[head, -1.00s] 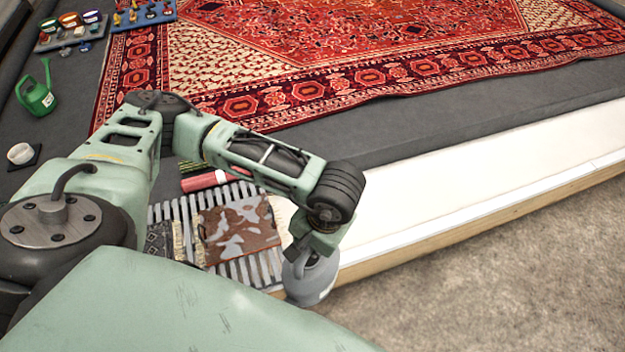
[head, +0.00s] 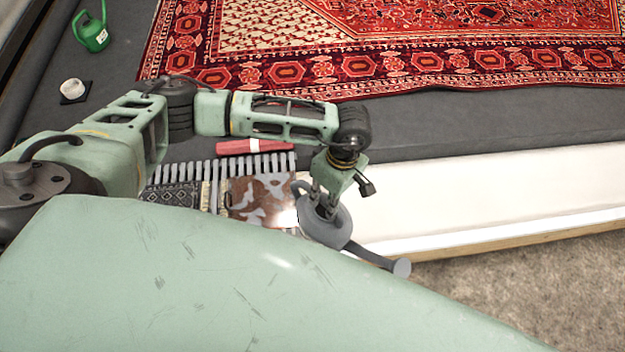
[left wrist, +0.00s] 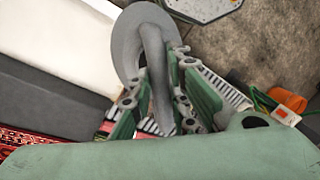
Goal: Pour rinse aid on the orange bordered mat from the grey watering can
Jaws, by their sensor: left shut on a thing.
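The grey watering can (head: 327,226) hangs from my left gripper (head: 322,200), which is shut on it. Its long spout points down to the lower right, and its round end is past the white ledge's edge. In the left wrist view, its grey handle (left wrist: 157,80) runs between my green fingers. A brown-red mat with grey patches (head: 262,196) lies on a slatted rack just left of the can. A dark patterned mat (head: 172,194) lies further left. I cannot make out an orange border on either; my body hides their near parts. My right gripper is not in view.
A red roll (head: 250,147) lies behind the slatted rack (head: 200,170). A green watering can (head: 92,32) and a small white pot (head: 72,87) stand at the far left. A large red rug (head: 400,60) fills the back. The white ledge (head: 450,185) at right is clear.

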